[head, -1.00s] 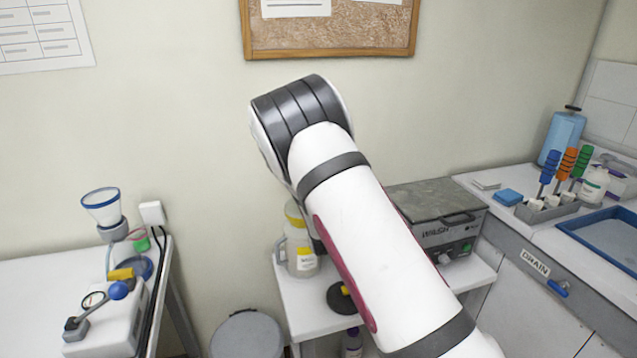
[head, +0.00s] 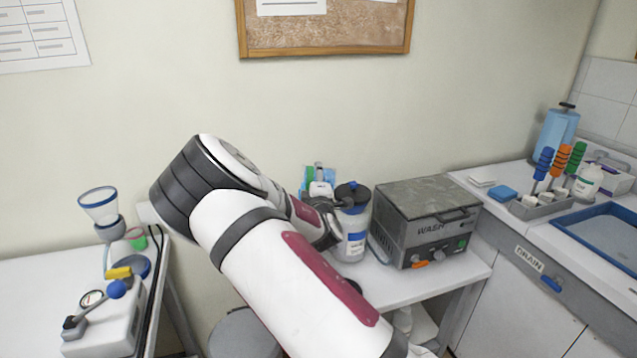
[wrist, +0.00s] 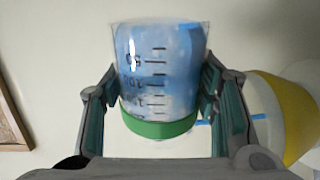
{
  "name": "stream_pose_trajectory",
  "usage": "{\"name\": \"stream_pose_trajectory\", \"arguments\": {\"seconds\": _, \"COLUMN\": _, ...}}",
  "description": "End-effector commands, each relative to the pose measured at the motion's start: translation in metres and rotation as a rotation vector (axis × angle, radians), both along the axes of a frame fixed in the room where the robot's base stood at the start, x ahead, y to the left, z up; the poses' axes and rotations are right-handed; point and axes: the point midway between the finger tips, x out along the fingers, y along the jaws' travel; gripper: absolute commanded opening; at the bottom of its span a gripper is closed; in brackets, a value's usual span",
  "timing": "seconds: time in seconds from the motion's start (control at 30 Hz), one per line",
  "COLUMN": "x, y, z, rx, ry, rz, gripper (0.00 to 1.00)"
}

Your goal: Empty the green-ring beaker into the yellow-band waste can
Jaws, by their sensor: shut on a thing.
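The green-ring beaker (wrist: 158,75) is clear with black graduation marks, and a green ring circles its base end. It looks blue inside; I cannot tell the liquid level. My gripper (wrist: 157,98) is shut on it, one finger on each side. The wrist view is rolled, with the notice board's edge at left, so the beaker appears tipped well over. The yellow-band can (wrist: 287,108) shows at the right of the wrist view, beside the right finger and partly cut off.
A blue-lidded jug (head: 352,225) stands close right of my wrist in the head view. A grey wash unit (head: 425,222) is on the same bench, with the sink (head: 605,235) farther right. A white bench with a funnel stand (head: 101,210) is at left.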

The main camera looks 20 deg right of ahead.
Motion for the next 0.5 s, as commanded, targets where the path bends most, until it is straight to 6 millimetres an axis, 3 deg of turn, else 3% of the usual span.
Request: {"name": "stream_pose_trajectory", "arguments": {"seconds": 0.5, "x": 0.003, "y": 0.012, "z": 0.012, "rx": -0.276, "ry": 0.070, "rz": 0.002, "gripper": 0.22}}
